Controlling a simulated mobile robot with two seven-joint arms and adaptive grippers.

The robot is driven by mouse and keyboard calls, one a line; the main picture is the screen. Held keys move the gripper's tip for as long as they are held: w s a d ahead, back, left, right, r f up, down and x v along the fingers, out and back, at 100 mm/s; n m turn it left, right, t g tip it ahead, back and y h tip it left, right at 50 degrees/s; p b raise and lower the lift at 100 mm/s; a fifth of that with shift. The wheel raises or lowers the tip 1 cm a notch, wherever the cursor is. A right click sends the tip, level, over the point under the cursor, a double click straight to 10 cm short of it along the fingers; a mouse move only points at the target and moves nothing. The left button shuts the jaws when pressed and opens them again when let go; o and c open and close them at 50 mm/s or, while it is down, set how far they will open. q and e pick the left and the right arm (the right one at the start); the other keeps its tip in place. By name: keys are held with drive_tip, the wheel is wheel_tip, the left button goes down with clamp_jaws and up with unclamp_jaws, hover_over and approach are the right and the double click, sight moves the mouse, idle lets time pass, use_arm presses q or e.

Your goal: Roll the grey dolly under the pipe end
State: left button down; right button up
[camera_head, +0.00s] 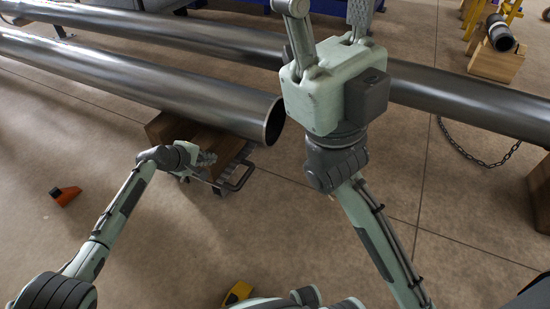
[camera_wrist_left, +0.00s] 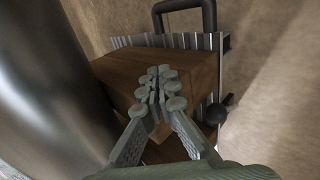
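The near steel pipe (camera_head: 150,83) ends in an open mouth (camera_head: 272,122). Below it is the grey dolly (camera_head: 240,172), with a looped handle and wooden blocks (camera_head: 212,145) on it; the pipe hides part of them. In the left wrist view, the dolly's ribbed plate (camera_wrist_left: 212,42) and handle (camera_wrist_left: 184,8) lie beyond the wooden block (camera_wrist_left: 125,68), with the pipe (camera_wrist_left: 45,85) at left. My left gripper (camera_head: 207,158) is at the block, fingertips together (camera_wrist_left: 160,88) and nothing seen between them; contact is unclear. My right gripper (camera_head: 330,15) is raised, fingers apart, tips cut off.
A second long pipe (camera_head: 450,98) runs behind. A short dark pipe (camera_head: 500,35) rests on a wooden block (camera_head: 495,65) at the back right. An orange wedge (camera_head: 65,195) lies at left. The floor in front is mostly clear.

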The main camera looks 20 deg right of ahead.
use_arm(q)
drive_tip(key=shift+w+a, duration=0.2)
drive_tip(key=shift+a, duration=0.05)
drive_tip(key=shift+w+a, duration=2.05)
